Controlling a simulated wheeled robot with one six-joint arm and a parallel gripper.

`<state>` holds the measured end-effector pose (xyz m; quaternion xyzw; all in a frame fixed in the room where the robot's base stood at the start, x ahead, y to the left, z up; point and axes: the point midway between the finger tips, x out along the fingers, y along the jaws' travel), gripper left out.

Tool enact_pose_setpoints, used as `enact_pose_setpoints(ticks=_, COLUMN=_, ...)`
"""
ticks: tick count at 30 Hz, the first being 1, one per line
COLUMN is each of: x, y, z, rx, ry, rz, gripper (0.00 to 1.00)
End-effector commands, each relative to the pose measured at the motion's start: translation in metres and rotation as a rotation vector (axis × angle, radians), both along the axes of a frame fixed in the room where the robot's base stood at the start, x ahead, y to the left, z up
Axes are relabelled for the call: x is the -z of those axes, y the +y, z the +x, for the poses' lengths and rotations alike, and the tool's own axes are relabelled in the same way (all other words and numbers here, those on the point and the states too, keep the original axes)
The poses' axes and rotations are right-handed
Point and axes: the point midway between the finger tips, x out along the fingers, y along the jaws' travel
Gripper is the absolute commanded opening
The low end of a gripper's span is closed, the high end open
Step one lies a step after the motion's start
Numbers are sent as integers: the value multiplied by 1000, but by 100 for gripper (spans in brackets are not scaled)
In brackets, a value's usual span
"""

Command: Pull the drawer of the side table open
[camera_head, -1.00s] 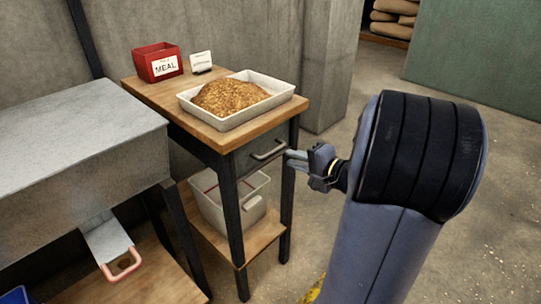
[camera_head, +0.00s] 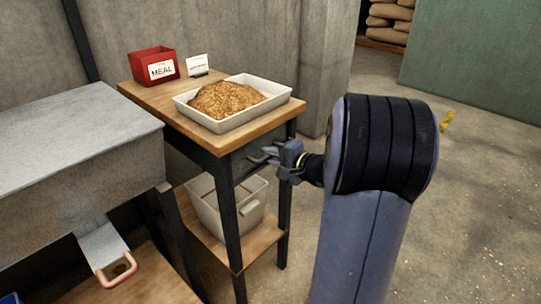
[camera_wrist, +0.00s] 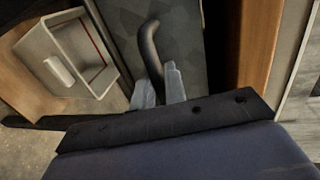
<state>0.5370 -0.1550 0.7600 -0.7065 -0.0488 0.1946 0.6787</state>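The side table (camera_head: 146,97) has a wooden top and dark legs. Its grey drawer front (camera_wrist: 185,40) is under the top, on the side facing my gripper. The drawer looks shut. A curved bar handle (camera_wrist: 150,45) sticks out from the drawer front; in the head view it is mostly hidden behind my gripper (camera_head: 264,154). In the wrist view my gripper (camera_wrist: 160,84) has its two fingers apart, with the handle's near end at the gap between them. I cannot tell whether either finger touches it.
On the top stand a white tray (camera_head: 187,111) of grain, a red MEAL box (camera_head: 141,62) and a small card (camera_head: 197,64). A pale bin (camera_head: 207,205) sits on the lower shelf. A metal unit (camera_head: 70,135) stands close at left.

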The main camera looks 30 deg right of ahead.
Motion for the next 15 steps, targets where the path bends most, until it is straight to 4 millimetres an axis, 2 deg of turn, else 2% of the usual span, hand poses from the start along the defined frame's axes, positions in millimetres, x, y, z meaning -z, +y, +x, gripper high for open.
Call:
enact_pose_setpoints(ticks=3, x=0, y=0, z=0, rx=0, ry=0, rz=0, gripper=0)
enact_pose_setpoints(ticks=15, x=0, y=0, z=-1, rx=0, ry=0, rz=0, gripper=0)
